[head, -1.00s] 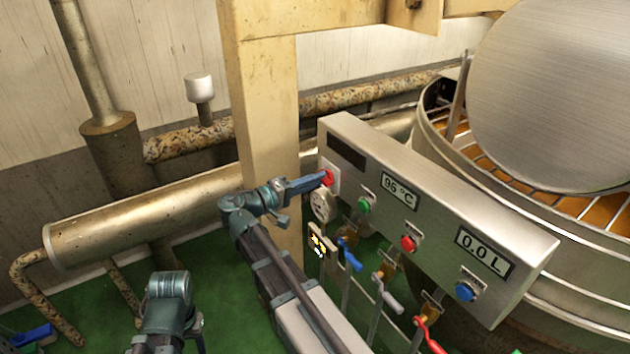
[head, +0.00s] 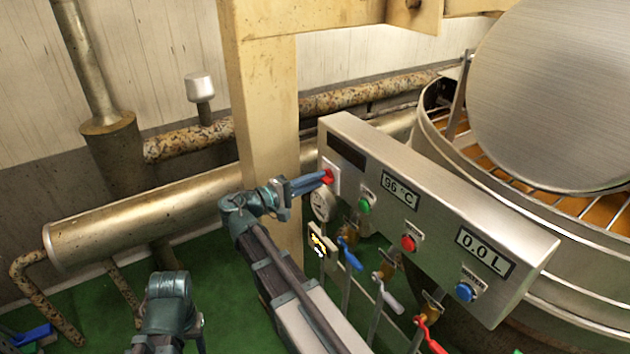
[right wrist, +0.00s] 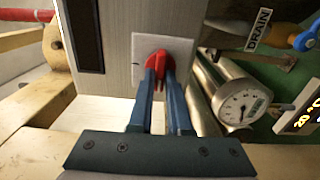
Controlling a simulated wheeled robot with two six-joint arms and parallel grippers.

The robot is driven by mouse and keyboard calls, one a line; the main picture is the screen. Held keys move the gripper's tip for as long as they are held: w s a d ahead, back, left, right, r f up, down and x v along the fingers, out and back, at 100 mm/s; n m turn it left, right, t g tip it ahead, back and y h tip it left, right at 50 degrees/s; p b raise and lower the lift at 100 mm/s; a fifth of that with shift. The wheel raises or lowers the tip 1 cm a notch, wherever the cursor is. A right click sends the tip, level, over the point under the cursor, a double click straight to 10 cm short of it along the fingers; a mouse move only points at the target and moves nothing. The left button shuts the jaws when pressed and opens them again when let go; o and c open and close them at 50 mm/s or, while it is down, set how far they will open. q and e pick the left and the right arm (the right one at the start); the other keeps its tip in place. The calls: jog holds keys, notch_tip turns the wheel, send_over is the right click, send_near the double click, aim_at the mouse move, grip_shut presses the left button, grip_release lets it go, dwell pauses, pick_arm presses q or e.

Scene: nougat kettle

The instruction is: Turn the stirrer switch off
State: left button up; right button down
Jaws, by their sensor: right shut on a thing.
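The stirrer switch is a red knob (head: 328,177) on a pale square plate (head: 335,172) at the left end of the steel control box (head: 430,205). It also shows in the right wrist view as a red knob (right wrist: 157,60) on its plate (right wrist: 180,50). My right gripper (head: 318,180) reaches it from the left, and its two blue fingers (right wrist: 160,78) are shut on the red knob, hiding part of it. An arm part of mine stands at the lower left of the head view, but no left fingers can be made out.
Green (head: 364,206), red (head: 408,243) and blue (head: 465,292) buttons sit along the box. Below hang a round gauge (head: 321,206) and blue (head: 350,256), grey (head: 388,297) and red (head: 430,338) valve handles. A beige post (head: 262,110) stands close behind my right gripper.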

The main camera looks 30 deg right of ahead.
jog(key=c, duration=0.9)
grip_release()
jog(key=shift+o, duration=0.2)
jog(key=shift+a, duration=0.1)
jog(key=s+a, duration=0.1)
jog(key=a, duration=1.2)
jog(key=shift+a, duration=0.35)
